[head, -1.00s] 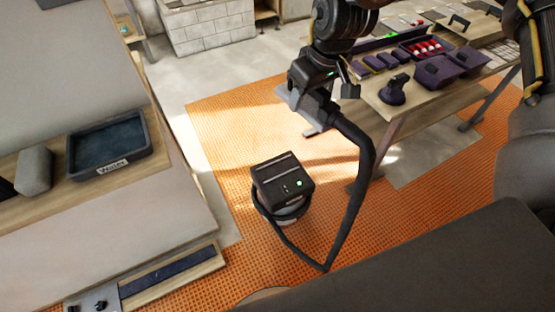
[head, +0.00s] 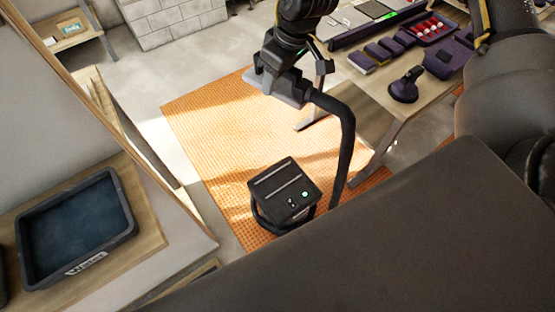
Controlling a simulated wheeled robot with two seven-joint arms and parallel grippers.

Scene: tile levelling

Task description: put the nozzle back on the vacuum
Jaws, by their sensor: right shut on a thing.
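The vacuum (head: 284,188) is a dark box-shaped unit with a small green light on its top, standing on the orange mat. A black hose (head: 345,135) runs from the nozzle down toward the vacuum, and its lower part is hidden behind my own dark body. The nozzle (head: 276,88) is a grey, flat, wide piece. My right gripper (head: 287,72) is shut on the nozzle and holds it in the air, above and apart from the vacuum. My left gripper is not in view.
The orange mat (head: 215,125) has free room left of the vacuum. A dark water tray (head: 78,228) sits on a wooden surface at the left.

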